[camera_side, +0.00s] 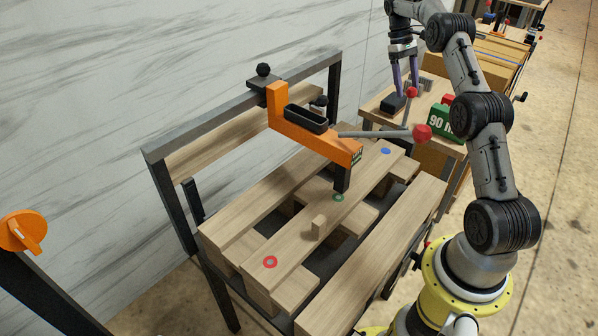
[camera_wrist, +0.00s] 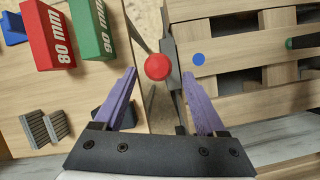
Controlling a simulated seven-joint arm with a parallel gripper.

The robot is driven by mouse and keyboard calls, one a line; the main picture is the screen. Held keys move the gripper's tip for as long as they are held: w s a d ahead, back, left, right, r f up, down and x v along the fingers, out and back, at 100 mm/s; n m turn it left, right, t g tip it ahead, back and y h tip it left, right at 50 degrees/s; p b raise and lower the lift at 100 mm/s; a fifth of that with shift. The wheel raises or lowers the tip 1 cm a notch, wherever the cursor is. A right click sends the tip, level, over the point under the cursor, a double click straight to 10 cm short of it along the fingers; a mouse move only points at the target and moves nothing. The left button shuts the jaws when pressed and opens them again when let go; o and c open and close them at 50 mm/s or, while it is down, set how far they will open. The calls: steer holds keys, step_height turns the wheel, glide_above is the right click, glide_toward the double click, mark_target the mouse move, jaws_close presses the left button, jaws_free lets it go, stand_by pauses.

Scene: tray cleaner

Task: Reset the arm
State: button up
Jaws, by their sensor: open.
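My gripper (camera_side: 406,84) is raised at the upper right in the side view, over the small side table. Its two purple fingers point down. In the wrist view my gripper (camera_wrist: 160,76) has its fingers spread wide, with nothing held between them. A red ball knob (camera_side: 411,92) appears close to the fingertips in the side view; a red knob (camera_wrist: 157,66) also shows between the fingers in the wrist view. I cannot tell whether anything touches it. A dark block (camera_side: 393,104) lies on the side table below the fingers.
The side table (camera_wrist: 70,95) holds a red block (camera_wrist: 48,38) and a green block (camera_wrist: 92,28). Open air surrounds the gripper above the tables.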

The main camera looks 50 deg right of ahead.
steer(key=s+a+r, duration=0.9)
steer(key=a+r, duration=0.2)
steer(key=r, duration=0.1)
steer(key=w+d+f, duration=0.2)
steer(key=d+f, duration=0.1)
steer(key=f, duration=0.1)
steer(key=w+d+f, duration=0.3)
steer(key=d+f, duration=0.1)
steer(key=w+d+f, duration=0.3)
steer(key=d+f, duration=0.1)
steer(key=f, duration=0.1)
steer(key=shift+w, duration=0.1)
steer(key=s+f+t, duration=0.1)
steer(key=s+f, duration=0.1)
steer(key=s, duration=0.7)
steer(key=shift+f, duration=0.25)
stand_by(0.4)
